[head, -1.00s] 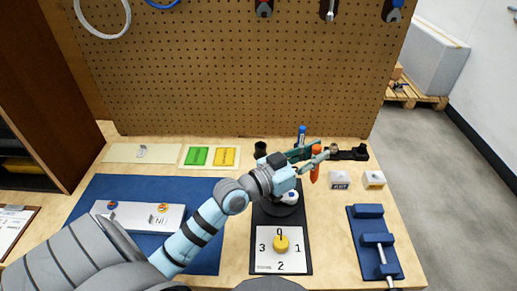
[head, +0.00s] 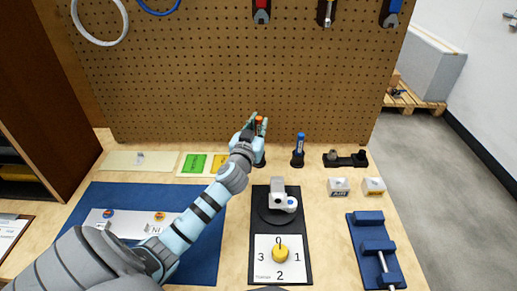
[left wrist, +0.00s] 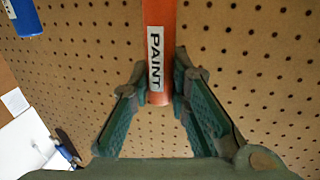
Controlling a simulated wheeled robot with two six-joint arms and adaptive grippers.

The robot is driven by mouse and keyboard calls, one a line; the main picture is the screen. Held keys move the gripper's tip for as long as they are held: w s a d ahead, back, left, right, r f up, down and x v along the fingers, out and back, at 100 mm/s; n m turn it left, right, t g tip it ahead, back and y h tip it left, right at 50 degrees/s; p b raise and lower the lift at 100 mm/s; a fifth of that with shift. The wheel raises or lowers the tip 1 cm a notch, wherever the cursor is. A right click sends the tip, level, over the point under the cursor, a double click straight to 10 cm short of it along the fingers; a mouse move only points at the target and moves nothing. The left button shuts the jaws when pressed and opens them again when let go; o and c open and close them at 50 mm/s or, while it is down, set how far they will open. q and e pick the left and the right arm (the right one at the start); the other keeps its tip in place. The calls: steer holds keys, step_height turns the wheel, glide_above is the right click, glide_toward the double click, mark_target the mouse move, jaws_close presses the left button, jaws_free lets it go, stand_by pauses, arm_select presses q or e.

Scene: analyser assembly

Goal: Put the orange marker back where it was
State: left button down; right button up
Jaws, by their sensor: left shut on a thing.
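The orange marker (head: 259,123), labelled PAINT in the left wrist view (left wrist: 158,45), is held in my left gripper (head: 255,128) near the pegboard. In the left wrist view the green fingers (left wrist: 160,88) are shut on it from both sides. A black round holder (head: 261,160) shows just below the gripper, partly hidden by it; I cannot tell whether the marker's lower end touches it. The blue marker (head: 300,143) stands upright in its own black holder to the right and also shows in the left wrist view (left wrist: 25,18). My right gripper is not in view.
The pegboard (head: 200,85) rises close behind the gripper. A green and yellow card (head: 196,163) lies to the left. A black rack (head: 345,159), two white blocks (head: 339,187) and a dial board (head: 264,264) are to the right and in front.

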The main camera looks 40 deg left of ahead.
arm_select(q)
step_height(320, 180, down, 6)
steer(key=shift+r+b, duration=0.1)
steer(key=shift+b, duration=1.15)
steer(key=c, duration=1.5)
jaws_free()
steer(key=v, duration=1.2)
steer(key=shift+r+p, duration=0.15)
steer(key=shift+p, duration=0.2)
